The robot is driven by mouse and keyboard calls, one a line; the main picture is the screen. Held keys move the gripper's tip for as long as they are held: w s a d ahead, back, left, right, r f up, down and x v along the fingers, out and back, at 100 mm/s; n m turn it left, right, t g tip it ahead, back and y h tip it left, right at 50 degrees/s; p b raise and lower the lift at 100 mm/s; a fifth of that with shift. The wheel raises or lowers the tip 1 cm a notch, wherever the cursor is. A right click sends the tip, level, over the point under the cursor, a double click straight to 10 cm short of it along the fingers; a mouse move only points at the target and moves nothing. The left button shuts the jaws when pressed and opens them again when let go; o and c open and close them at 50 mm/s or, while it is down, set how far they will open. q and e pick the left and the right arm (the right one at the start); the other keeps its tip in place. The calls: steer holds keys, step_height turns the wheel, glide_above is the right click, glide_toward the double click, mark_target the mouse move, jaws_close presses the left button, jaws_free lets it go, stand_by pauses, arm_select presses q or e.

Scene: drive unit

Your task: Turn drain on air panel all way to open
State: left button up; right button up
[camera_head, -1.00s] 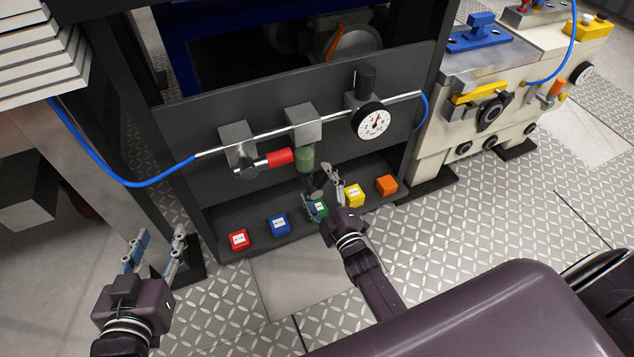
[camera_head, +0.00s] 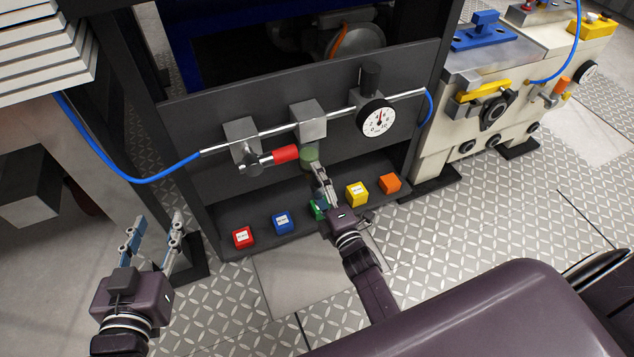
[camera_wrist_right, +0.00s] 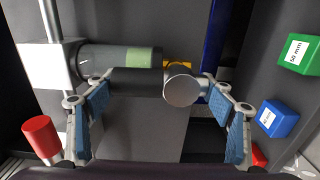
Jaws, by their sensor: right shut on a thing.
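The air panel (camera_head: 235,110) is a dark upright plate with a pipe across it. A short green bowl (camera_head: 309,155) hangs below a grey block; it also shows as a green band in the right wrist view (camera_wrist_right: 137,58). The drain (camera_wrist_right: 180,88) is a dark part with a round grey end, beside the bowl in the wrist view and mostly hidden in the head view. My right gripper (camera_head: 318,168) is shut on the drain, with a fingertip on either side (camera_wrist_right: 155,88). My left gripper (camera_head: 157,222) is open and empty at the lower left.
A red handle (camera_head: 286,153) is just left of the bowl. A gauge (camera_head: 376,118) sits to the right. Several coloured blocks, including red (camera_head: 243,237) and yellow (camera_head: 357,194), line the tray below. A blue hose (camera_head: 130,178) leaves the panel at left.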

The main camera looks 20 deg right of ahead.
stand_by(0.3)
steer(key=o, duration=1.7)
steer(key=s, duration=1.2)
steer(key=shift+d, duration=0.2)
